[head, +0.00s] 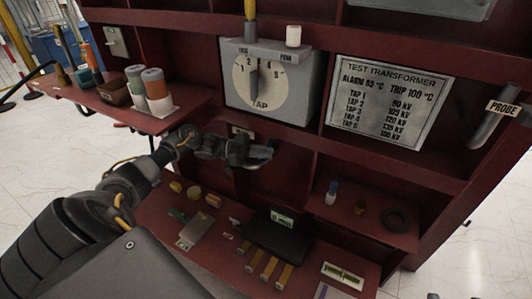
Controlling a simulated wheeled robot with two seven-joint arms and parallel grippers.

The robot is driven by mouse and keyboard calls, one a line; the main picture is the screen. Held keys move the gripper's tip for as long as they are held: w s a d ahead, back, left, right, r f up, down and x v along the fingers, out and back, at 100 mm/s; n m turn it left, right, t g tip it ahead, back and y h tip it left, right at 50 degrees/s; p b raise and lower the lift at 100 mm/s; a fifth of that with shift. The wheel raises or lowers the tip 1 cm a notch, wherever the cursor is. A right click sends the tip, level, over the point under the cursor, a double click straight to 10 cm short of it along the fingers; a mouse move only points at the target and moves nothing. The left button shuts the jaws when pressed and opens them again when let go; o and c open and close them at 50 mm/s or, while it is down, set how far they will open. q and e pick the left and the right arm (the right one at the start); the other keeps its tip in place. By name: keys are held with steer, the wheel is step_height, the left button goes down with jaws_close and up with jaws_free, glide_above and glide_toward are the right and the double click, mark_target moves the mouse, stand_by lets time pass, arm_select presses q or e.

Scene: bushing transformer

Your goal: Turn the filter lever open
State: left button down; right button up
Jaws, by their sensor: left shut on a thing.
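My left gripper (262,151) reaches in from the left, in front of the red panel just below the tap dial box. It is shut on a small part there, most likely the filter lever, which the fingers hide almost wholly. I cannot tell the lever's angle. A small pale label plate (243,131) shows just above the gripper. Small dark tips at the bottom right edge (447,296) seem to be my right gripper, mostly out of view.
The grey tap dial box (270,80) sits right above the gripper. A shelf with several jars (154,85) is at the left, close to my arm. A lower shelf holds a black device (277,235) and small parts. A grey probe (493,118) is at the right.

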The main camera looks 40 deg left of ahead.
arm_select(q)
steer(key=shift+a, duration=0.1)
steer(key=c, duration=1.6)
jaws_free()
